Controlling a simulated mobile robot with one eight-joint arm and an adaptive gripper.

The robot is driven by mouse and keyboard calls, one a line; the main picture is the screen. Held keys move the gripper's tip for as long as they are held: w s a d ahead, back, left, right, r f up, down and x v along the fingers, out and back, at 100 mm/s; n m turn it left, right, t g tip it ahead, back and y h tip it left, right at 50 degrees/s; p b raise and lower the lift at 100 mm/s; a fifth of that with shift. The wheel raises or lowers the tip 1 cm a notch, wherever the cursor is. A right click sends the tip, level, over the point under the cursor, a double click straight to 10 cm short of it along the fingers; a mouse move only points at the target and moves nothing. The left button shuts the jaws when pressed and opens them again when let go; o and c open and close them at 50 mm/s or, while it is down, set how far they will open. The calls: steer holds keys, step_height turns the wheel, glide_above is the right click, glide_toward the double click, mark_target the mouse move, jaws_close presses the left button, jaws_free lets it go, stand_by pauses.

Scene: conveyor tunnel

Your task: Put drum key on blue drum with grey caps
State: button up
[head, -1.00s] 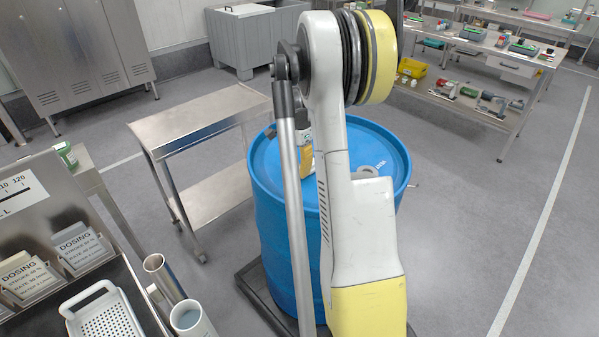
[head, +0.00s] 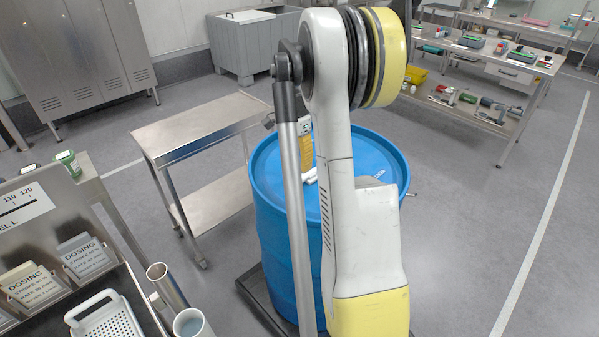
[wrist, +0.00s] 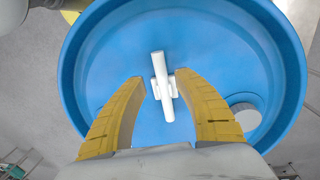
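The blue drum (head: 270,225) stands upright behind my arm. Its rimmed blue top fills much of the wrist view (wrist: 100,60). A round grey cap (wrist: 246,116) sits on the right of the lid there; my arm hides part of the lid in the head view. The white drum key (wrist: 163,85), a bar with a crosspiece, shows over the middle of the lid and appears to lie on it. Its end also shows in the head view (head: 309,176). My gripper (wrist: 160,76) is open above the key, with a gap between each yellow finger and the key.
A steel cart (head: 200,125) stands left of the drum. A dosing panel (head: 40,245), a white grater-like tray (head: 105,320) and upright tubes (head: 165,285) are at the lower left. A workbench (head: 490,60) stands at the back right. Floor to the right is clear.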

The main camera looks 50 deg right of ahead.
steer(key=r, duration=0.2)
steer(key=r+p, duration=0.1)
steer(key=r, duration=0.2)
steer(key=shift+w+r, duration=0.35)
steer(key=a+r+n+t, duration=0.1)
steer(key=a+r+n, duration=0.2)
steer(key=a, duration=0.4)
steer(key=s+a+r+n+t+h, duration=0.1)
steer(key=a+r+n, duration=0.15)
steer(key=a, duration=0.35)
steer(key=a+r+n+t, duration=0.1)
steer(key=a+r+n, duration=0.2)
steer(key=a, duration=0.4)
steer(key=s+a+f+n+t, duration=0.1)
steer(key=s+a+n+t, duration=0.1)
steer(key=s+a+n, duration=0.3)
steer(key=s+a+f+n+t+y, duration=0.1)
steer(key=s+a+n+t, duration=0.2)
steer(key=a, duration=1)
steer(key=s+n, duration=0.2)
steer(key=shift+f+n, duration=0.35)
steer(key=shift+f, duration=0.05)
steer(key=shift+s, duration=0.15)
